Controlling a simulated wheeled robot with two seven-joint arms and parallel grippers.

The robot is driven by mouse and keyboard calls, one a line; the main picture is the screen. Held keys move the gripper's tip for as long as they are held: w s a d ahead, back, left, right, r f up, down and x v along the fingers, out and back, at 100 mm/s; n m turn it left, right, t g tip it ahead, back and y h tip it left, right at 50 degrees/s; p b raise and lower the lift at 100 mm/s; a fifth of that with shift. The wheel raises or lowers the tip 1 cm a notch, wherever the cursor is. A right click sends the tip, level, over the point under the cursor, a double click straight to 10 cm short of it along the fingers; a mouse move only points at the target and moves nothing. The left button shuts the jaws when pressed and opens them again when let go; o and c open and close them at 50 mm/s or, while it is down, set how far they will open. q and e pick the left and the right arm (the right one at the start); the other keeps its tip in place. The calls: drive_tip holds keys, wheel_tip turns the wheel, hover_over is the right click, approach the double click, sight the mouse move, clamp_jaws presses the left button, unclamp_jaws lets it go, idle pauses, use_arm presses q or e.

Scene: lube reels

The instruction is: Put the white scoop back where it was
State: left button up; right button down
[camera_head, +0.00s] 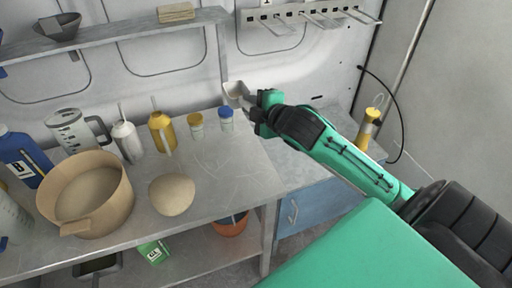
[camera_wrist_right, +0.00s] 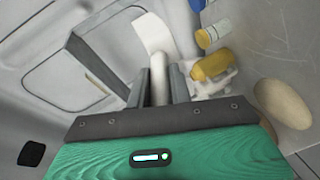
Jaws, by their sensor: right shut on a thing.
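The white scoop (camera_head: 236,92) is held up at the back right corner of the workbench, close to the wall and below the end of the upper shelf. My right gripper (camera_head: 260,107) is shut on its handle. In the right wrist view the white handle (camera_wrist_right: 159,78) sits between the two dark fingers, and the scoop's flared head (camera_wrist_right: 153,35) points away from the gripper. The scoop appears clear of the bench top, though its exact height is hard to judge. My left gripper is not in view.
The bench (camera_head: 235,180) holds a yellow-capped jar (camera_head: 197,126), a blue-capped jar (camera_head: 226,120), a yellow can (camera_head: 162,132), a white can (camera_head: 127,141), a jug (camera_head: 72,130), a tan basin (camera_head: 118,190) and a round beige object (camera_head: 172,195). A hook rail (camera_head: 300,16) hangs above. The bench's right part is clear.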

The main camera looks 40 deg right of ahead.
drive_tip(key=shift+d+f, duration=0.2)
wheel_tip(320, 180, down, 14)
drive_tip(key=shift+s+f+p, duration=0.1)
drive_tip(key=shift+f+p, duration=0.15)
drive_tip(key=shift+p, duration=0.3)
wheel_tip(320, 180, down, 5)
drive_tip(key=shift+r, duration=0.2)
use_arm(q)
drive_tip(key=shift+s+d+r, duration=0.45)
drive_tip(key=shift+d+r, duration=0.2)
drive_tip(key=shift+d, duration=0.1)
use_arm(e)
drive_tip(key=shift+d+f, duration=0.1)
drive_tip(key=shift+f, duration=0.05)
drive_tip(key=c, duration=1.3)
unclamp_jaws()
drive_tip(key=shift+o, duration=0.2)
